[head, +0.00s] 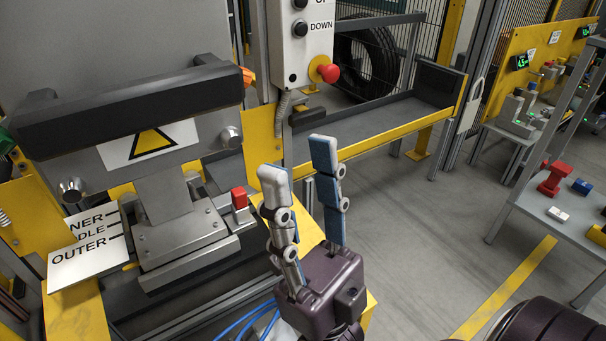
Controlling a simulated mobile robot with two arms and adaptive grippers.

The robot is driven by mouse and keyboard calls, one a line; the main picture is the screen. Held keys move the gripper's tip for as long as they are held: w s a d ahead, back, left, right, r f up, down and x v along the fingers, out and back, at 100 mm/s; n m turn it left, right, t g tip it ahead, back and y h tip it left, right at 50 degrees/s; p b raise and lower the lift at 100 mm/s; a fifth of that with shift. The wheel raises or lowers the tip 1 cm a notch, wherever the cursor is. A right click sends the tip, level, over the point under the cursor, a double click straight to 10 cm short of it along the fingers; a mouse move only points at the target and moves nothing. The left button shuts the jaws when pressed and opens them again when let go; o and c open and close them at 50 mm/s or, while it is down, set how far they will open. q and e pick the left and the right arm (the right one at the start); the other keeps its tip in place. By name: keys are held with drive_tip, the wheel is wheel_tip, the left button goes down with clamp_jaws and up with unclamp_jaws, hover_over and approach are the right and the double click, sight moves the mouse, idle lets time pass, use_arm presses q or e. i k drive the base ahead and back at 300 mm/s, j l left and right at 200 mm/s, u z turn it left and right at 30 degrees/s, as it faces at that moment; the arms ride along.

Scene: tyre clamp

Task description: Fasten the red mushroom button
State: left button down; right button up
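The red mushroom button (328,73) sits on a yellow collar at the lower right of the grey control box (303,40), in the upper middle of the head view. My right gripper (297,161) points up below the box, in front of the yellow-edged machine. Its two blue-padded fingers are spread apart with nothing between them. The fingertips appear below the button in the picture and apart from it. My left gripper is not in view.
A clamp with a black padded bar (130,103) and a red-capped part (239,198) stand left. A yellow-edged tray (385,125) lies behind, with a tyre (365,55) beyond. A grey shelf (545,205) with small parts stands right. Floor between is mostly clear.

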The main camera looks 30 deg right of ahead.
sight(330, 73)
drive_tip(key=k, duration=1)
